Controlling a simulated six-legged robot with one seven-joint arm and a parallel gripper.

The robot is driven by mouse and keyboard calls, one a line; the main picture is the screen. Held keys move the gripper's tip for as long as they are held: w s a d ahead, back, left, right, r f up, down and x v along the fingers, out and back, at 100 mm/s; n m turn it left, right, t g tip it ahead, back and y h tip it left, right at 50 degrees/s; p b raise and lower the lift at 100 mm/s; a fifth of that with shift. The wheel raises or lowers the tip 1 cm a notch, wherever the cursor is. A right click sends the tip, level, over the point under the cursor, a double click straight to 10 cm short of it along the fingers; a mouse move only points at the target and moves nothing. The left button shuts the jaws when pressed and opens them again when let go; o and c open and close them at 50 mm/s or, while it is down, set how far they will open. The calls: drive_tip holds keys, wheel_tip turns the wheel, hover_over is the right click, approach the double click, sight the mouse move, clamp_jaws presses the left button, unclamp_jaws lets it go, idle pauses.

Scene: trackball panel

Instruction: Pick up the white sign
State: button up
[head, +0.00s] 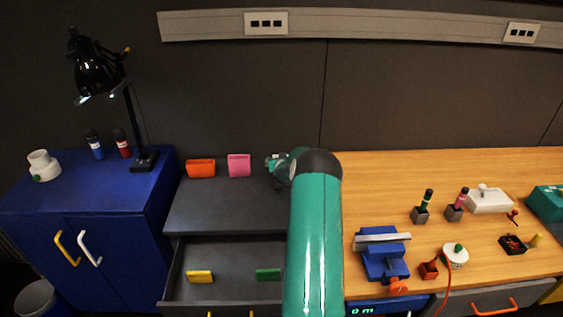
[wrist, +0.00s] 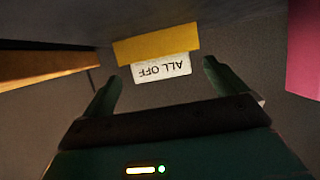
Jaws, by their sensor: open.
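The white sign (wrist: 162,68) shows in the wrist view with black "ALL OFF" lettering, upside down. It touches a yellow strip (wrist: 156,43) along its upper edge; I cannot tell whether the two are joined. My gripper (wrist: 161,72) is open, with its dark green fingers spread to either side of the sign and nothing held between them. The sign looks to be beyond the fingertips. In the head view my gripper (head: 276,163) is above the grey counter, beside the pink holder, partly hidden by my teal arm. I cannot make out the sign there.
A pink holder (head: 239,165) and an orange one (head: 201,168) stand on the grey counter (head: 215,210). Below, an open drawer holds a yellow block (head: 199,276) and a green block (head: 268,274). A pink surface (wrist: 304,50) is close at right in the wrist view.

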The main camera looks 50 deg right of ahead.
drive_tip(key=shift+w+d+f, duration=0.2)
drive_tip(key=shift+w+d, duration=0.2)
drive_tip(key=c, duration=1.1)
drive_tip(key=shift+o, duration=0.2)
drive_tip(key=shift+r, duration=0.1)
